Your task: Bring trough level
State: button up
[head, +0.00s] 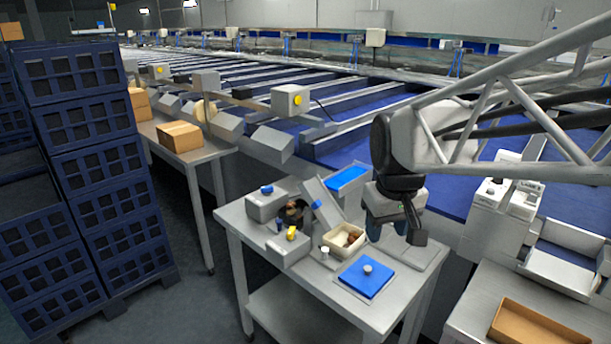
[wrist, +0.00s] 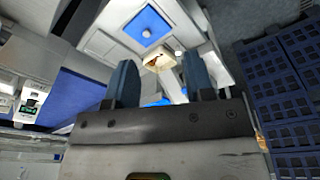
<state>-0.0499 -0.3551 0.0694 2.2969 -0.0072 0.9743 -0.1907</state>
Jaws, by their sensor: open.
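A pale grey trough (head: 322,203) lies sloping on the small steel table, between the grey machine blocks and a blue-topped tray (head: 347,177). It looks tilted, with its far left end higher; its exact angle is hard to tell. A pale slanted piece (wrist: 174,86) between my fingers in the wrist view may be the trough. A cream tray (head: 330,242) with brown dates (head: 350,237) is just in front of it; the tray also shows in the wrist view (wrist: 158,62). My gripper (head: 390,232) is open and empty above the table's right part, right of the trough. Its two blue fingers (wrist: 161,78) stand apart.
A blue square plate (head: 362,284) with a white knob lies at the table's front. A dark round bowl (head: 291,213) sits among grey blocks at left. Stacked blue crates (head: 100,170) stand far left. A bench with a brown tray (head: 530,330) is at right.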

jog(key=w+a+n, duration=0.3)
jog(key=w+a, duration=0.1)
jog(key=w, duration=1.2)
jog(key=n+g, duration=0.2)
jog(key=n, duration=0.1)
send_over(317, 201)
notch_tip(317, 201, down, 7)
jog(key=shift+w+d+r, duration=0.1)
jog(key=shift+r, duration=0.1)
jog(key=shift+w+f, duration=0.1)
jog(key=shift+w, duration=0.1)
jog(key=shift+f, duration=0.15)
jog(key=shift+f, duration=3.75)
jog(key=shift+c, duration=0.2)
grip_shut()
